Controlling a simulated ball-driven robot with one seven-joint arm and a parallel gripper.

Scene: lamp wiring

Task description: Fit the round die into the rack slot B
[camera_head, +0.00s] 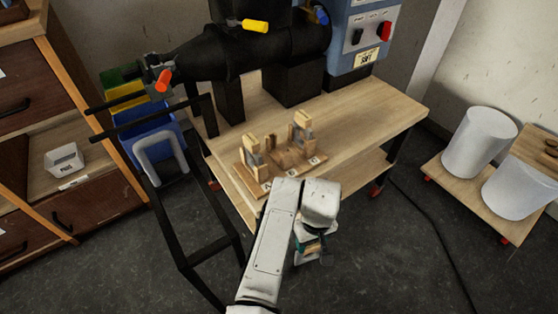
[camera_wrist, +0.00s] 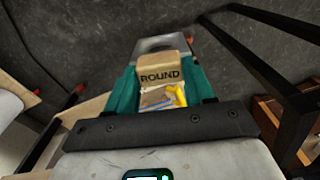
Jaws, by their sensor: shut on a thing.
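The round die (camera_wrist: 160,70) is a tan block with the word ROUND on it. In the wrist view it sits between the teal fingers of my gripper (camera_wrist: 165,88), which is shut on it. In the head view my gripper (camera_head: 310,248) hangs over the floor at the near side of the bench, apart from the rack; the die is mostly hidden there. The wooden rack (camera_head: 287,160) lies on the bench top near its front edge. Upright pale pieces stand at its left (camera_head: 250,151) and right (camera_head: 300,128). Small labels line its front; their letters are too small to read.
The wooden bench (camera_head: 375,112) carries a large black machine (camera_head: 250,48) behind the rack. A black cart frame (camera_head: 195,245) stands left of my arm. White bins (camera_head: 480,143) on a low dolly are at right. Bench top right of the rack is clear.

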